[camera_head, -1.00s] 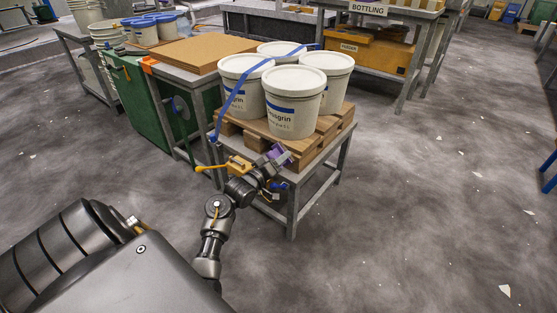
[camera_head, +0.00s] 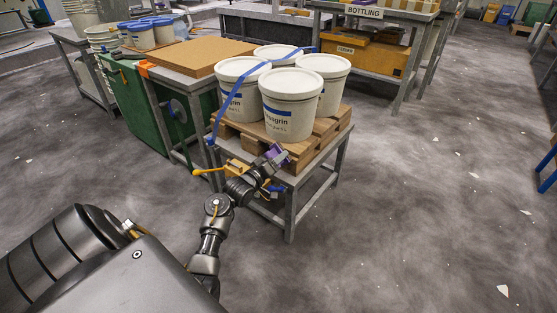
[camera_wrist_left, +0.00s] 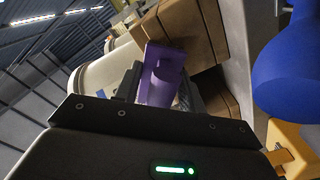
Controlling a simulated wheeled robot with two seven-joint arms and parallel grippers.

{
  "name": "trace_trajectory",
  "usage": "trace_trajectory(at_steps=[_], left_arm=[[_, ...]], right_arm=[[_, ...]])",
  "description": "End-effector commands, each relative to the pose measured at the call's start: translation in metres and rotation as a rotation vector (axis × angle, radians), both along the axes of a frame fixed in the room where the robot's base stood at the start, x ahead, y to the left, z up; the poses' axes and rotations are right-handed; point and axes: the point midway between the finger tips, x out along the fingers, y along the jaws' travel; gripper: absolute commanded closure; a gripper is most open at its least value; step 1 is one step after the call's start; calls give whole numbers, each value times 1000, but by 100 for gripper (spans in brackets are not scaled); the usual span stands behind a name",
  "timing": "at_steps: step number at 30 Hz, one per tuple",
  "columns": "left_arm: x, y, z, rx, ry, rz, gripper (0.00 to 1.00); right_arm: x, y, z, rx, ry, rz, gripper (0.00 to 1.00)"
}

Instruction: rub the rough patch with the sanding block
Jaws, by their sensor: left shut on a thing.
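A purple block (camera_head: 275,152), which I take to be the sanding block, is in my left gripper (camera_head: 269,161) at the front edge of the wooden pallet (camera_head: 322,127). In the left wrist view the purple block (camera_wrist_left: 160,78) stands between the fingers, with the brown pallet wood (camera_wrist_left: 192,30) just beyond it. I cannot tell whether the block touches the wood. I cannot make out the rough patch; the block and gripper may cover it. My right gripper is out of view.
White pails (camera_head: 291,106) stand on the pallet, with a blue strap (camera_head: 236,99) across them. A grey metal table (camera_head: 291,203) carries the pallet. A yellow tool (camera_head: 209,171) is left of my gripper. The floor to the right is mostly clear.

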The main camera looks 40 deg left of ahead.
Motion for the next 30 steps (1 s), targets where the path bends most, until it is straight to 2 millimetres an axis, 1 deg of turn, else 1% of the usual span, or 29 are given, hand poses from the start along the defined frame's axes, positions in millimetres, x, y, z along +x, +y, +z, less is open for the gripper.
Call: trace_trajectory(at_steps=[3, 9, 17, 24, 30], left_arm=[[-1, 12, 2, 2, 2, 1, 78], [-2, 28, 1, 0, 1, 0, 78], [-2, 34, 1, 0, 0, 0, 78], [-1, 57, 0, 1, 1, 1, 78], [0, 68, 0, 0, 0, 1, 78]], right_arm=[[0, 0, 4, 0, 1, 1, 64], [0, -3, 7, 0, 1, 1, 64], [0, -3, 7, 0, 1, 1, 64], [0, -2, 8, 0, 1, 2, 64], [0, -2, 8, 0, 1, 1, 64]])
